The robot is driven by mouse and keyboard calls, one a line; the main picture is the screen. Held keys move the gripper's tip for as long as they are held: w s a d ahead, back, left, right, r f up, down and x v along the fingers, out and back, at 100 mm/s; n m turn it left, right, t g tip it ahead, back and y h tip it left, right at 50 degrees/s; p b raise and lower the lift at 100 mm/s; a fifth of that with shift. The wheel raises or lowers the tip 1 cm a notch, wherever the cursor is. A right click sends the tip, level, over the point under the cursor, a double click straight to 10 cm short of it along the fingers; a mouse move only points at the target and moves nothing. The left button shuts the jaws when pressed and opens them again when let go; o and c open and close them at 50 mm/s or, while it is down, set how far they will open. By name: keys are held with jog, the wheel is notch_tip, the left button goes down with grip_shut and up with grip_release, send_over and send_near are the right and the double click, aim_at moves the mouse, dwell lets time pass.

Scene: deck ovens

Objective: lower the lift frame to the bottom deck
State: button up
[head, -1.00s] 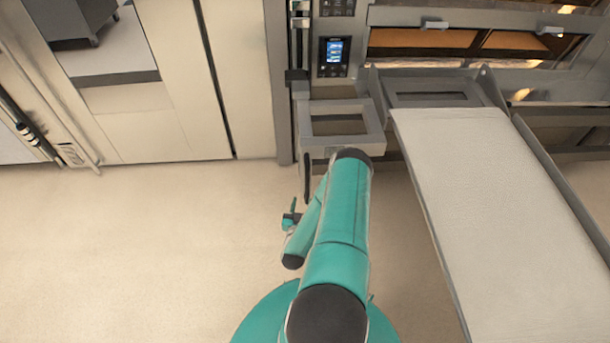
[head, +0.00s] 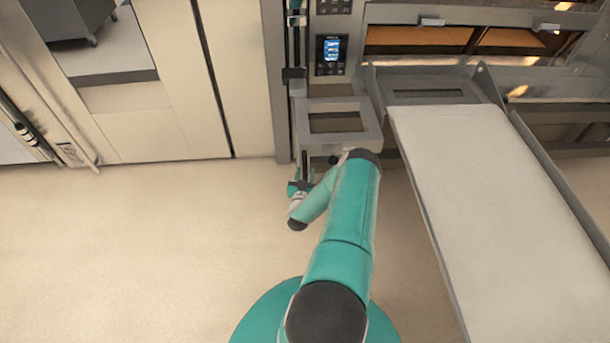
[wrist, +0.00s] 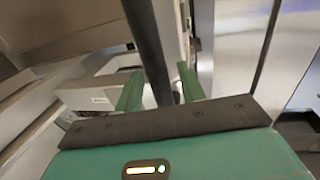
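The lift frame shows in the head view as a grey frame (head: 374,118) with a square opening, joined to a long pale loading belt (head: 490,190) at its right. It stands in front of the oven, below the lit panel. My gripper (head: 300,186) is at the lower left of this frame, small and partly hidden by my arm. In the wrist view, my gripper's two green fingers (wrist: 162,84) are apart. A dark bar (wrist: 147,45) runs between them, with gaps visible on both sides. I cannot tell whether it touches either finger.
The oven front has glowing deck windows (head: 420,37) and a control panel (head: 331,52). Pale cabinet doors (head: 185,85) stand at the left. The beige floor (head: 130,250) is clear at the left. The belt's side rail (head: 570,190) runs along the right.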

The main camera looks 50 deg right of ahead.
grip_shut()
jog(key=shift+f, duration=0.15)
jog(key=shift+f, duration=0.5)
